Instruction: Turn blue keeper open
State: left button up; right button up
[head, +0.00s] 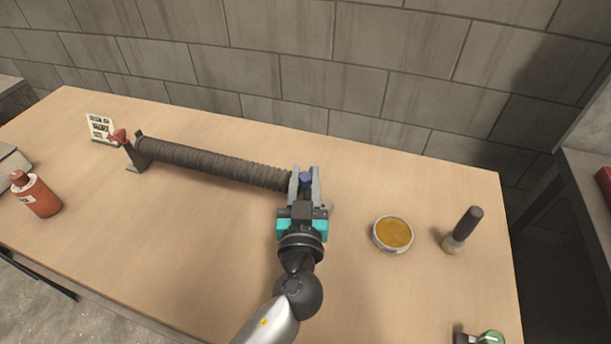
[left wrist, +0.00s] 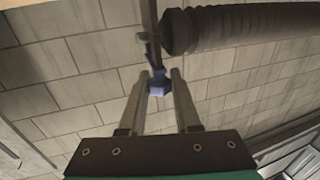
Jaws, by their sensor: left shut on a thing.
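The blue keeper (head: 305,179) sits at the right end of the dark ribbed tube (head: 215,164). My left gripper (head: 304,176) is at that end, with its two fingers on either side of the keeper. In the left wrist view the blue keeper (left wrist: 158,84) shows between the fingertips of my left gripper (left wrist: 158,80), which is shut on it. The tube end (left wrist: 180,32) is just beyond, at upper right there. A red keeper (head: 119,136) is at the tube's left end, on a dark bracket (head: 140,156). My right gripper is not seen.
On the wooden table (head: 180,240), a round tin with amber contents (head: 393,233) and a dark-handled brush (head: 463,228) stand to the right. An orange bottle (head: 37,195) and a printed card (head: 99,127) are at left. A green object (head: 488,338) is at the front right.

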pick_arm(q)
grip_shut()
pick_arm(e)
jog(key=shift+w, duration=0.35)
